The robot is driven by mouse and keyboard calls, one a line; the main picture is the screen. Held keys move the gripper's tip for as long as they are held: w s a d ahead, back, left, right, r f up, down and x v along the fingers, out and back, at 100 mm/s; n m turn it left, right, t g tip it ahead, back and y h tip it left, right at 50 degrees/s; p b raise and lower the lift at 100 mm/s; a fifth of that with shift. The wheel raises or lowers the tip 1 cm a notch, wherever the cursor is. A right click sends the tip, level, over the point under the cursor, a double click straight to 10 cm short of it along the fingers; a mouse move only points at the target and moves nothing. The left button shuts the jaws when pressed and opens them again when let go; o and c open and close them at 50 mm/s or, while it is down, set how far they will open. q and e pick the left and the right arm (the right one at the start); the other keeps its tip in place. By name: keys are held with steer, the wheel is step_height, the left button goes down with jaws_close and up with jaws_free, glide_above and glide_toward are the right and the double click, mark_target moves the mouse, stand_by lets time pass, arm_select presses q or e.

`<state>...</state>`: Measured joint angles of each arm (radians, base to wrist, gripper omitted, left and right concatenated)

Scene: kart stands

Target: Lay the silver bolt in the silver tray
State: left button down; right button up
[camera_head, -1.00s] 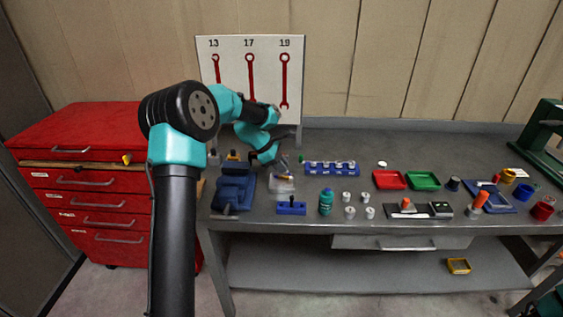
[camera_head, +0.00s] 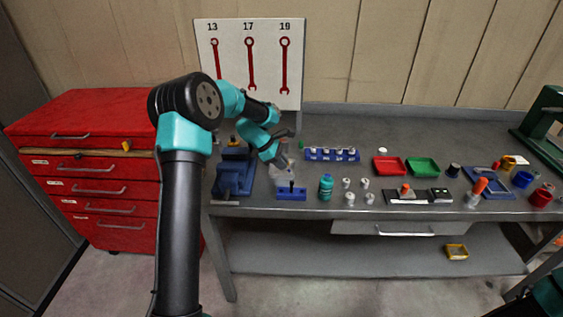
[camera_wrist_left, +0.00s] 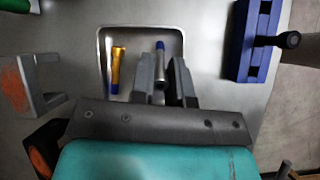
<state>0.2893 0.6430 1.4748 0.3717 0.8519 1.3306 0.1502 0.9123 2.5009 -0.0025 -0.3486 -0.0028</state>
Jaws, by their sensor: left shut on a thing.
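In the left wrist view, the silver tray (camera_wrist_left: 104,66) is a shallow, rounded metal dish beneath my left gripper. My left gripper (camera_wrist_left: 161,66) is shut on the silver bolt (camera_wrist_left: 160,58), a grey shaft with a blue end, over the tray's right part. Whether the bolt touches the tray floor I cannot tell. A yellow bolt-like piece with a blue end (camera_wrist_left: 116,70) and a pale slim piece (camera_wrist_left: 108,50) lie in the tray's left part. In the head view my left gripper (camera_head: 284,163) largely covers the tray. My right gripper is not in view.
A blue block (camera_head: 291,194) with a dark upright piece stands just right of the tray. A blue vise (camera_head: 234,178) is to the left. A blue rack (camera_head: 332,154), teal bottle (camera_head: 326,187) and red tray (camera_head: 389,166) stand to the right. The bench's back middle is clear.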

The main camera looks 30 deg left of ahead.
arm_select(q)
steer(key=c, duration=1)
jaws_free()
steer(key=shift+c, duration=0.2)
steer(key=shift+r, duration=0.1)
steer(key=v, duration=1.7)
steer(key=shift+a, duration=0.2)
steer(key=shift+s, duration=0.1)
